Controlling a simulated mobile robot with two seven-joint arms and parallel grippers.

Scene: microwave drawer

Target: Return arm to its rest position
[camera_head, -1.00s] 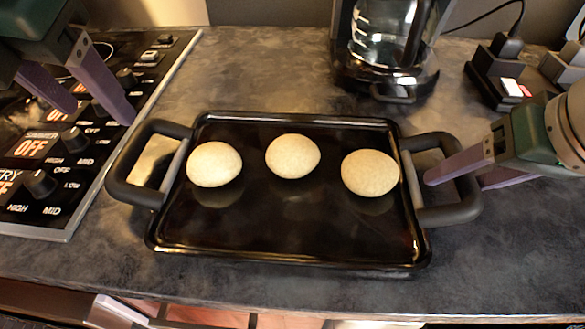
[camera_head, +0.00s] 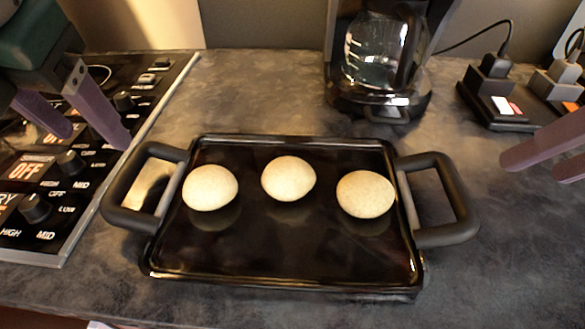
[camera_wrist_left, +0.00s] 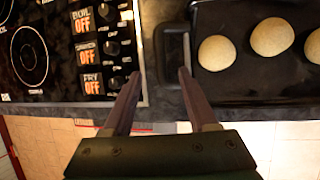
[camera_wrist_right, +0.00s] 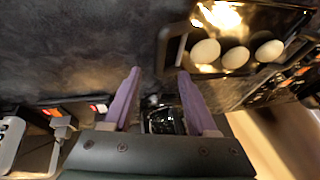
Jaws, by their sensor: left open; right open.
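My left gripper (camera_head: 85,115) is open and empty at the left of the head view, above the control panel. It also shows in the left wrist view (camera_wrist_left: 155,85), with the tray's left handle (camera_wrist_left: 174,52) just beyond its fingers. My right gripper (camera_head: 540,160) is open and empty at the right edge of the head view, apart from the tray's right handle (camera_head: 462,205). Its purple fingers show spread in the right wrist view (camera_wrist_right: 158,85). Only part of the right gripper is in the head view.
A black tray (camera_head: 280,255) with three round buns (camera_head: 288,178) lies on the dark counter. A coffee maker (camera_head: 380,85) stands behind it. A power strip (camera_head: 505,115) with plugs is at the back right. The cooktop panel (camera_head: 75,165) lies to the left.

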